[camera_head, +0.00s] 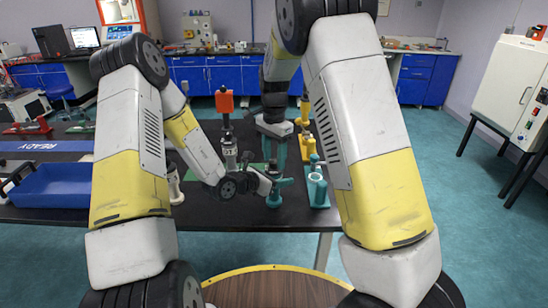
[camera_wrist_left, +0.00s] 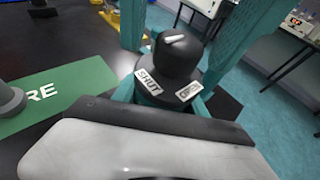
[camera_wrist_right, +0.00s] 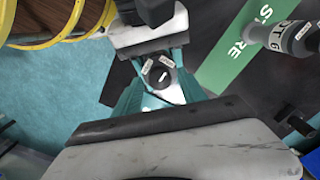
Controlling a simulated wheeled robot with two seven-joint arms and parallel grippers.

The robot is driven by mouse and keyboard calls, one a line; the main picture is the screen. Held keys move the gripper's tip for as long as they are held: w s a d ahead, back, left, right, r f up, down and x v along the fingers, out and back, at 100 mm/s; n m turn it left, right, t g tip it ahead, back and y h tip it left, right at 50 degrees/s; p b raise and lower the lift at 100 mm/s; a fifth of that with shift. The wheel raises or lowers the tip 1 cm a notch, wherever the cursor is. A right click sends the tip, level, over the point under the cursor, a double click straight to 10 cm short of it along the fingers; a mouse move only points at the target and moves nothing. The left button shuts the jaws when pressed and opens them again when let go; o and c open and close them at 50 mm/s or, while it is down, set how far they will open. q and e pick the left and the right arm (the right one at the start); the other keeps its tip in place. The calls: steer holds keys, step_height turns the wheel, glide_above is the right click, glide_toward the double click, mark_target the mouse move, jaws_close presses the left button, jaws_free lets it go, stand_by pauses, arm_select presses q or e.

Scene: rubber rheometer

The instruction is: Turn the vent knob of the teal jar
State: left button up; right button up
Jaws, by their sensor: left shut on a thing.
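The teal jar (camera_head: 273,200) stands near the table's front edge, partly covered by my grippers. Its black vent knob (camera_wrist_left: 176,58) has a white mark on top, with SHUT and OPEN labels below it in the left wrist view. The knob also shows from above in the right wrist view (camera_wrist_right: 163,76). My left gripper (camera_head: 277,186) is shut on the jar's body from the left. My right gripper (camera_head: 276,156) points down from above. Its teal fingers stand open on either side of the knob, with visible gaps. Whether either touches the knob is hard to tell.
A teal stand (camera_head: 318,187) is close on the right. A grey labelled bottle (camera_head: 230,154) and an orange-topped device (camera_head: 225,102) stand behind on the left. A green mat (camera_wrist_right: 233,62) lies beside the jar. A blue tray (camera_head: 62,187) is far left.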

mark_target(274, 160)
steer(key=shift+r, duration=0.1)
step_height(274, 160, up, 12)
stand_by(0.6)
arm_select(q)
steer(key=o, duration=1.6)
